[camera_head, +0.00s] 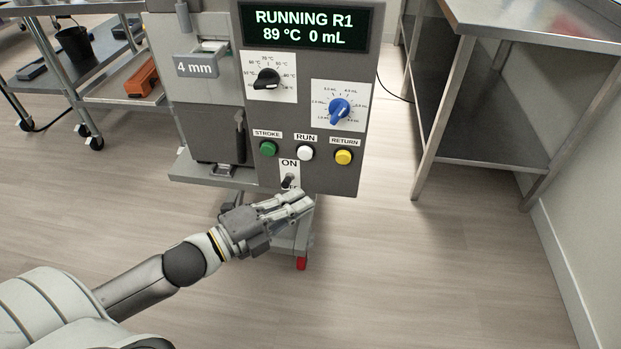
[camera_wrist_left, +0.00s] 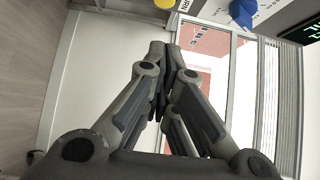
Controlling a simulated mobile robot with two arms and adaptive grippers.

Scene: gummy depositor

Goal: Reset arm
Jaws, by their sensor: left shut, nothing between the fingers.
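My left gripper (camera_head: 300,201) is shut and empty, just below the ON/OFF switch (camera_head: 289,181) at the bottom of the machine's control panel (camera_head: 330,180). I cannot tell whether it touches the panel. In the left wrist view its fingers (camera_wrist_left: 165,52) are together with nothing between them. The yellow RETURN button (camera_wrist_left: 165,3) and the blue knob (camera_wrist_left: 242,12) show at the top edge of that view. The display (camera_head: 304,27) reads RUNNING R1, 89 °C, 0 mL. My right gripper is not in view.
Green (camera_head: 268,149) and white (camera_head: 305,152) buttons and a black knob (camera_head: 267,79) are also on the panel. A metal table (camera_head: 540,25) stands at the right. A wheeled cart (camera_head: 110,95) stands at the left. The floor (camera_head: 430,270) in front is clear.

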